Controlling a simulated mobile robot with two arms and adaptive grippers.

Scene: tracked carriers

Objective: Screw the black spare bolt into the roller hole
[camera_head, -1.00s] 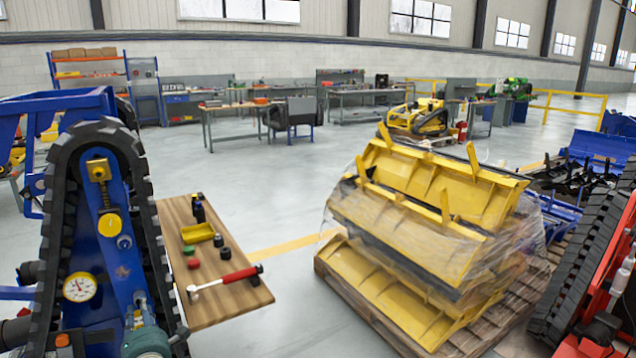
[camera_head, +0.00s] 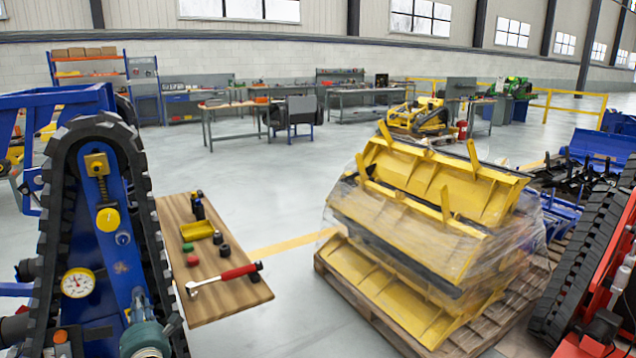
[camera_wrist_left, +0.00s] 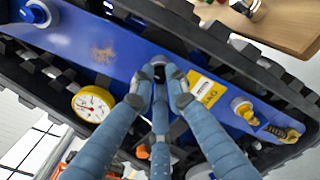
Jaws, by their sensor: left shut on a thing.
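The blue track frame (camera_head: 122,272) stands upright inside its black track at the left. My left gripper (camera_head: 139,298) is in front of its lower half, with its teal body below. In the left wrist view its blue-grey fingers (camera_wrist_left: 158,82) are shut on a small dark piece, apparently the black bolt (camera_wrist_left: 158,71), close to the blue frame face (camera_wrist_left: 125,45). The fingers hide the roller hole and most of the bolt, so I cannot tell how deep the bolt sits. A round roller end (camera_wrist_left: 38,14) shows on the frame. My right gripper is not in view.
A wooden table (camera_head: 215,295) beside the track holds a red-handled ratchet (camera_head: 228,276), a yellow tray (camera_head: 197,231), and small black, red and green parts. A pressure gauge (camera_head: 77,283) is left of the gripper. Wrapped yellow buckets (camera_head: 425,235) stand on a pallet at the right.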

